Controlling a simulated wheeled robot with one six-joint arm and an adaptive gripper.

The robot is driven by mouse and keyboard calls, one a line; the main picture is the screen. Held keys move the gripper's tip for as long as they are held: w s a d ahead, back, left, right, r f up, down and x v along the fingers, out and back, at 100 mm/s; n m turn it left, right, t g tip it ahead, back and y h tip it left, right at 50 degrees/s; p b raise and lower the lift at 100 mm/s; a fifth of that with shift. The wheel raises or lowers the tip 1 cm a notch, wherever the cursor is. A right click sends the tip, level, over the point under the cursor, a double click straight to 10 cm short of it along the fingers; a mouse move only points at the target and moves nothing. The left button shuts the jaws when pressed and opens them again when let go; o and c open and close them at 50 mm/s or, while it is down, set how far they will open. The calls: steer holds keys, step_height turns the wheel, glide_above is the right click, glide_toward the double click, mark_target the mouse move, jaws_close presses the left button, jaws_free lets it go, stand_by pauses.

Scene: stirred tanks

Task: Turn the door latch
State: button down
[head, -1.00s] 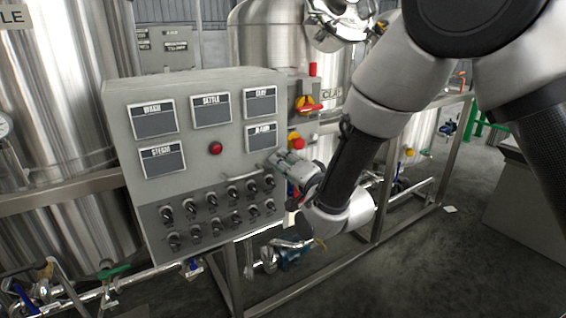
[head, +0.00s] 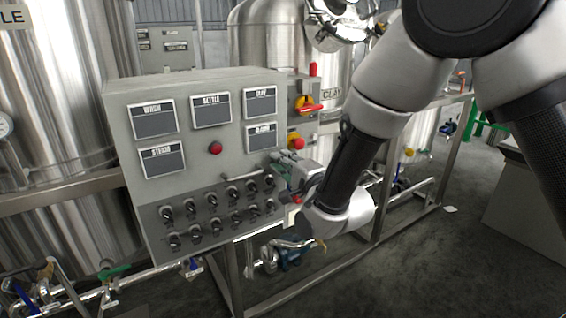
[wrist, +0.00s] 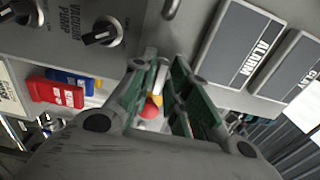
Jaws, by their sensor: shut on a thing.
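The grey control cabinet (head: 190,100) fills the middle of the head view. A thin grey latch handle (head: 243,176) sticks out near the right of its front, above the knob rows. My gripper (head: 278,166) is at the right end of this handle, against the cabinet's right side. In the wrist view my gripper (wrist: 168,70) has its two green-padded fingers close together, shut on a pale metal piece (wrist: 160,66) that appears to be the latch handle. The fingers hide most of the grip, and I cannot tell the exact latch angle.
Several black knobs (head: 212,200) sit below on the cabinet front, with a red button (head: 215,148) above. A red and yellow switch (head: 308,105) is mounted beside the cabinet. Steel tanks (head: 60,90) and pipes stand around.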

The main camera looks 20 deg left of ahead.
steer(key=c, duration=1.6)
jaws_free()
steer(key=shift+d, duration=0.1)
steer(key=shift+o, duration=0.2)
steer(key=v, duration=1.2)
